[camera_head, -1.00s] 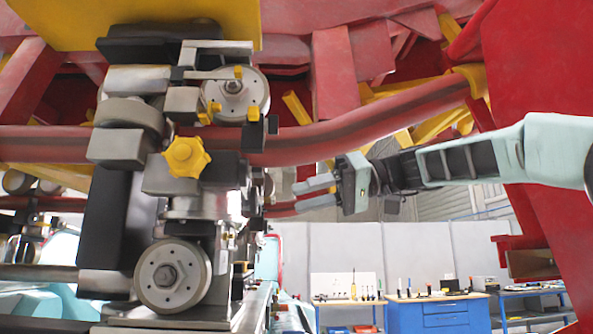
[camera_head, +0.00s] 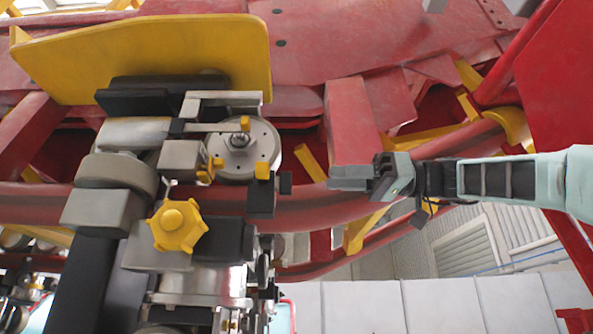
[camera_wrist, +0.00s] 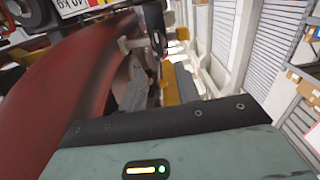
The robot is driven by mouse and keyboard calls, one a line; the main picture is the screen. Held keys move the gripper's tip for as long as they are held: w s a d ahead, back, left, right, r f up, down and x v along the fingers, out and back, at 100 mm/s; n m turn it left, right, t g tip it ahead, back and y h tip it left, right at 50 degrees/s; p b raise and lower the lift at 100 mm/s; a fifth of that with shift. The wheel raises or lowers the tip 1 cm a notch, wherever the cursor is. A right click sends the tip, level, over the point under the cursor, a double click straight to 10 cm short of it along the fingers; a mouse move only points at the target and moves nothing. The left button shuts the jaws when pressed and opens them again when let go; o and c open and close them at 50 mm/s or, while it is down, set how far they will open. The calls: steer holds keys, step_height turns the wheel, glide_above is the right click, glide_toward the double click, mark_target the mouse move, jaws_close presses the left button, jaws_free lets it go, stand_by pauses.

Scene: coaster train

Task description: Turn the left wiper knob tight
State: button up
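Several small yellow knobs sit around the round grey wheel (camera_head: 240,150) in the head view: an upper knob (camera_head: 245,124), a lower left knob (camera_head: 217,164) and a lower right knob (camera_head: 263,170). I cannot tell for certain which is the left wiper knob. A larger yellow star knob (camera_head: 177,226) sits below them on the grey block. My gripper (camera_head: 333,178) is right of the wheel, apart from all the knobs, and empty. In the wrist view its two grey fingers (camera_wrist: 155,85) appear spread apart; no knob shows clearly between them.
A thick red rail (camera_head: 310,208) runs behind my gripper, with red beams above. A yellow plate (camera_head: 150,55) overhangs the wheel assembly. The red tube also fills the left of the wrist view (camera_wrist: 55,90). Open space lies below right, before the pale wall panels (camera_head: 430,305).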

mark_target(284, 183)
steer(key=a+p, duration=0.3)
steer(key=a, duration=0.5)
steer(key=shift+w+a, duration=0.15)
steer(key=shift+a, duration=0.1)
steer(key=c, duration=0.7)
